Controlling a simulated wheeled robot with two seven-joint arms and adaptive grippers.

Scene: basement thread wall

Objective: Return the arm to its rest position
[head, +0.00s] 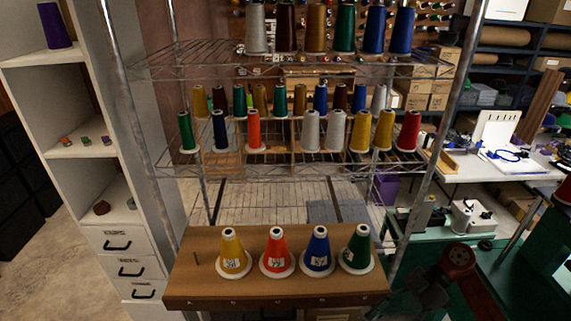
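My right arm comes in at the lower right, and its dark gripper (396,300) is low beside the right end of the wooden board (215,285). It is too dark to tell whether the fingers are open or shut, and I see no cone in it. My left gripper is not in view. A yellow cone (233,255), an orange cone (276,255), a blue cone (318,255) and a green cone (356,252) stand upright in a row on the board. A bare peg (195,257) stands at the board's left end.
A wire rack (170,165) with several thread cones rises behind the board, with metal posts on both sides. A white shelf unit (100,190) with drawers stands left. A green table (500,285) and a white table (470,180) are at the right.

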